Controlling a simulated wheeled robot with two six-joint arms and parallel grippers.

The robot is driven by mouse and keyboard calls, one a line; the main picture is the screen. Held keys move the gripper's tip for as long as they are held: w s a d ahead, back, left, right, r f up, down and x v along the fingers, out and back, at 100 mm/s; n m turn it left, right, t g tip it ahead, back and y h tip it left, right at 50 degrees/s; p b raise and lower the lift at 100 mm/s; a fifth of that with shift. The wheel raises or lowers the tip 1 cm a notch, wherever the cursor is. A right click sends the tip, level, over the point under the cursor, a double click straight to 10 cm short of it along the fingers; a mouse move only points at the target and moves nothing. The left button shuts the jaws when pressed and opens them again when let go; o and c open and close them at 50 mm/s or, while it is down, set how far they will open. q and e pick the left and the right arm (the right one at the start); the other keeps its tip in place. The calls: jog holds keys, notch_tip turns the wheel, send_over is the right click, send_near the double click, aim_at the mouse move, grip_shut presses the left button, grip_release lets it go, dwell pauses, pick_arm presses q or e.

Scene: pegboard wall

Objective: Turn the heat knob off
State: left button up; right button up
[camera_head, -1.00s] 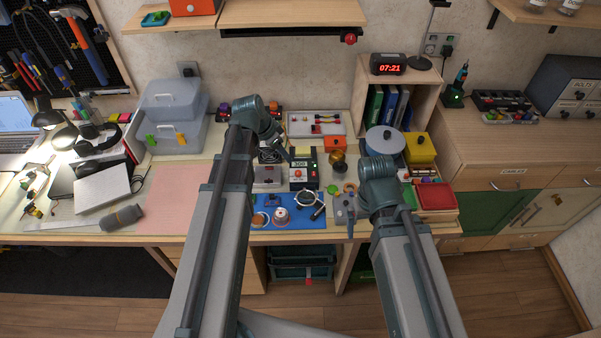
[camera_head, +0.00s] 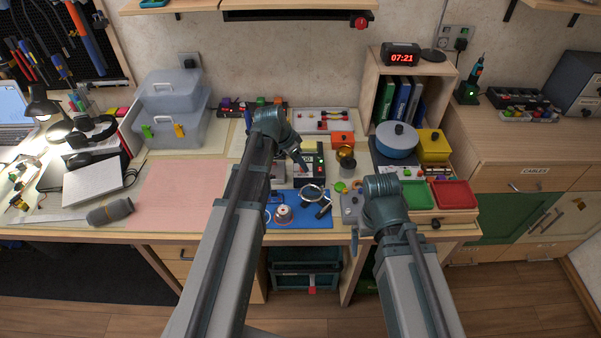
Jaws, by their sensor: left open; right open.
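The black heat station (camera_head: 313,172) with a pale display and a small green light stands at the middle of the bench, behind the blue mat. Its heat knob cannot be made out now; the tip of my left arm covers part of the station's front. My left gripper (camera_head: 299,159) points down over the station's left part, open. It is small and dark here, and I cannot tell whether it touches the station.
A magnifier (camera_head: 312,193) and a wire spool (camera_head: 283,214) lie on the blue mat (camera_head: 318,222). A grey box (camera_head: 351,204) sits left of my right arm. The pink mat (camera_head: 180,195) is clear.

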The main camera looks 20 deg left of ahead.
pick_arm(q)
jog(key=shift+b+x, duration=0.6)
jog(key=shift+x, duration=0.55)
grip_shut()
